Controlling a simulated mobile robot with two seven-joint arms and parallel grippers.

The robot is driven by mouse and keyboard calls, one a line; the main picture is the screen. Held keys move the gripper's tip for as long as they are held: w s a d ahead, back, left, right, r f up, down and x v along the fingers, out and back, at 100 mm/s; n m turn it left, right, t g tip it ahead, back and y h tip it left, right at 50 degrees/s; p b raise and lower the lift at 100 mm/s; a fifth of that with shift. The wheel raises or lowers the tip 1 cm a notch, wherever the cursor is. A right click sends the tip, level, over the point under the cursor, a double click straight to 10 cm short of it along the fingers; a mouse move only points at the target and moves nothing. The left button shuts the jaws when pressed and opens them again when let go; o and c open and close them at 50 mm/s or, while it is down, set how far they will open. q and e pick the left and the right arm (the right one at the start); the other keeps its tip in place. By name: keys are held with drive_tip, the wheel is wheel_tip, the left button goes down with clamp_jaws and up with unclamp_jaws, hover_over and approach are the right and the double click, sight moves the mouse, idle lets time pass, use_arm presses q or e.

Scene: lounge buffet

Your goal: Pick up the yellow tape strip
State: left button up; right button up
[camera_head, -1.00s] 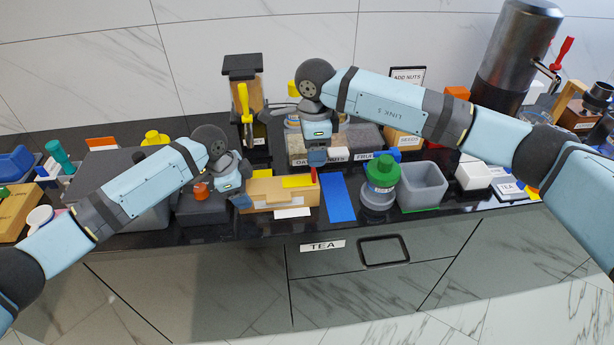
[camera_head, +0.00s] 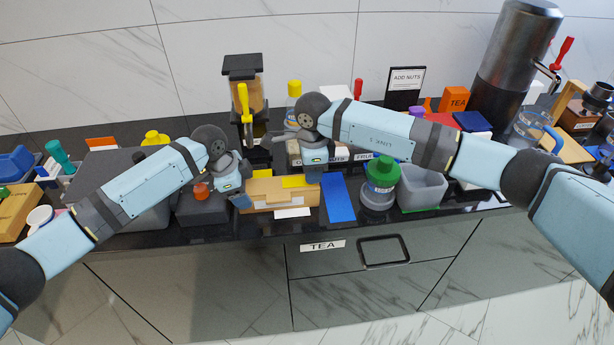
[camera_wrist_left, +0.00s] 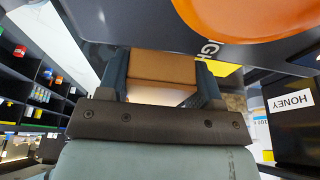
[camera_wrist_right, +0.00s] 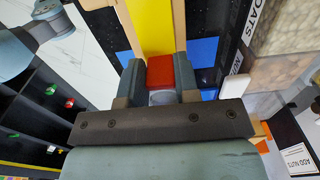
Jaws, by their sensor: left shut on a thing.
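The yellow tape strip (camera_head: 296,181) lies along the top of a tan wooden box (camera_head: 275,203) near the counter's front. In the right wrist view the strip (camera_wrist_right: 153,25) runs away from my fingers, with a red block (camera_wrist_right: 160,71) at its near end. My right gripper (camera_head: 312,176) is at the box's right end. Its fingers (camera_wrist_right: 163,80) stand on both sides of the red block; whether they press on it is unclear. My left gripper (camera_head: 243,201) is shut on the box's left end, and the box (camera_wrist_left: 162,68) shows between its fingers in the left wrist view.
A blue strip (camera_head: 339,198) lies right of the box, then a green-lidded jar (camera_head: 382,173) and a grey bin (camera_head: 424,187). A white label (camera_head: 292,213) lies in front of the box. A dispenser (camera_head: 246,90) and nut trays stand behind.

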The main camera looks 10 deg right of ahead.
use_arm(q)
drive_tip(key=shift+s+f, duration=0.15)
drive_tip(key=shift+f, duration=0.2)
use_arm(e)
drive_tip(key=shift+c, duration=0.2)
use_arm(q)
drive_tip(key=shift+r, duration=0.1)
use_arm(e)
wheel_tip(320, 180, up, 14)
idle(1.2)
idle(1.0)
drive_tip(key=shift+r, duration=2.5)
use_arm(q)
drive_tip(key=o, duration=1.5)
drive_tip(key=shift+w, duration=0.2)
drive_tip(key=shift+o, duration=0.2)
use_arm(e)
drive_tip(key=shift+w+f, duration=0.1)
drive_tip(key=shift+w, duration=0.05)
use_arm(q)
drive_tip(key=shift+r, duration=0.1)
